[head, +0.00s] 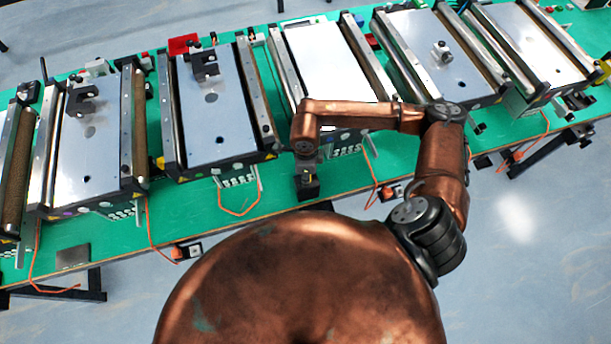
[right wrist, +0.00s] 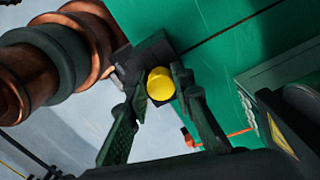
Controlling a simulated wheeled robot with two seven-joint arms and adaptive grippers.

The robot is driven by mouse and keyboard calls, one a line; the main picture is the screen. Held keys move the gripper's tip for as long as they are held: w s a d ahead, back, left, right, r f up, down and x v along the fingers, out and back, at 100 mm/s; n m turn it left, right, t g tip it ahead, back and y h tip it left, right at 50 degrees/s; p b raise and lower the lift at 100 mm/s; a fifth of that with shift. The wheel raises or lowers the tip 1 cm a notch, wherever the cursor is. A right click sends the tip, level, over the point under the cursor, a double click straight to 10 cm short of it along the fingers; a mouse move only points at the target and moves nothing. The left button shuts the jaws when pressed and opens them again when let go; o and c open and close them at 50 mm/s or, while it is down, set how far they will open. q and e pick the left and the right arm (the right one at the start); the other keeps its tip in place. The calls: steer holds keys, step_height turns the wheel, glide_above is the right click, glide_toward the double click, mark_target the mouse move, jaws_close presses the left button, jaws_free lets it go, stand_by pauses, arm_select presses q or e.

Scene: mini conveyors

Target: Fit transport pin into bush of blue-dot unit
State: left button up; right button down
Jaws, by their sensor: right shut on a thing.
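My right gripper (head: 308,178) points down near the front edge of the bench, over a small black block (head: 308,191). In the right wrist view its two dark fingers (right wrist: 158,82) are closed on the round yellow head of the transport pin (right wrist: 160,86). The pin's shaft is hidden, and I cannot tell whether it still sits in the black block (right wrist: 131,68). My left gripper is out of view.
The green bench (head: 120,245) runs across the view, with orange cables along its front. A white-plated unit (head: 325,62) stands behind my right forearm, which covers its front. Black brackets (head: 204,64) rise from some plates. Two more units stand at the right.

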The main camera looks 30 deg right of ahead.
steer(key=shift+r+p, duration=1.7)
steer(key=shift+r, duration=2.2)
steer(key=shift+r+p, duration=0.95)
steer(key=shift+r, duration=1.45)
